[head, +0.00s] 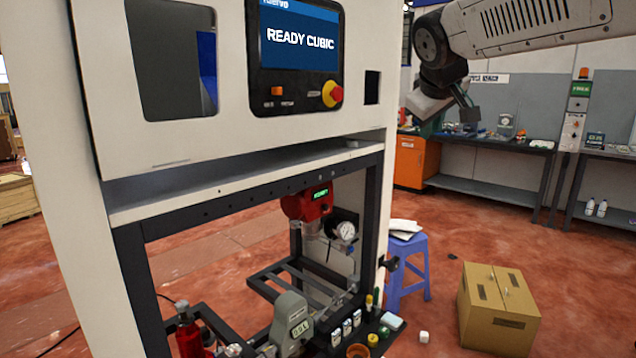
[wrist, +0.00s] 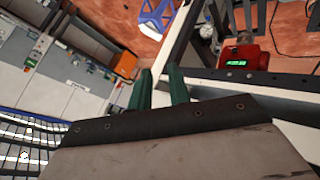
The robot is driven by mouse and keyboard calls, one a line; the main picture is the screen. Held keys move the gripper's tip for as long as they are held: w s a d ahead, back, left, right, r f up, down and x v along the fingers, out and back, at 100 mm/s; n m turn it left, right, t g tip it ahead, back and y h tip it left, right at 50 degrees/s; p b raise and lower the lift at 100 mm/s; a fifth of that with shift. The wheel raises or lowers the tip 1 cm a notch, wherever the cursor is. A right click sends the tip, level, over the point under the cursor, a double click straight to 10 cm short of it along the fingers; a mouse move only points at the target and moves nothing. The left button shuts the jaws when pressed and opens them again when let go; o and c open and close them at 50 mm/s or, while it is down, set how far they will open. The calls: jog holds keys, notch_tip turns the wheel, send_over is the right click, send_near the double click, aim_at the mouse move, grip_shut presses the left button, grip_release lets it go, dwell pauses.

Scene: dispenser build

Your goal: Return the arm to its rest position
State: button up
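My arm (head: 520,25) reaches in from the top right of the head view, with its wrist bent downward. It hangs in the air to the right of the white dispenser cabinet (head: 230,150). In the wrist view my gripper (wrist: 158,78) shows two dark green fingers with a clear gap between them. The gripper is open and nothing shows between the fingers. The fingertips point toward a white edge of the cabinet frame; I cannot tell the distance.
The cabinet has a screen (head: 298,40) and a red-yellow stop knob (head: 332,94). A red device (head: 305,206) sits inside its lower bay. A blue stool (head: 408,268) and a cardboard box (head: 497,308) stand on the floor. Workbenches (head: 490,190) line the back right. Open floor lies between.

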jog(key=s+d+f+m+g+y, duration=0.1)
jog(key=s+f+m+g, duration=0.1)
jog(key=s+f, duration=0.5)
jog(key=s+d+f+m+g, duration=0.1)
jog(key=s+f, duration=0.7)
jog(key=s, duration=1)
jog(key=s+d+f+m+g+y, duration=0.1)
jog(key=s+f+g, duration=0.3)
jog(key=s+f, duration=0.4)
jog(key=s+d+m, duration=0.1)
jog(key=s, duration=0.4)
jog(key=shift+f+m+y, duration=0.15)
jog(key=shift+m+y, duration=0.15)
jog(key=shift+m, duration=0.1)
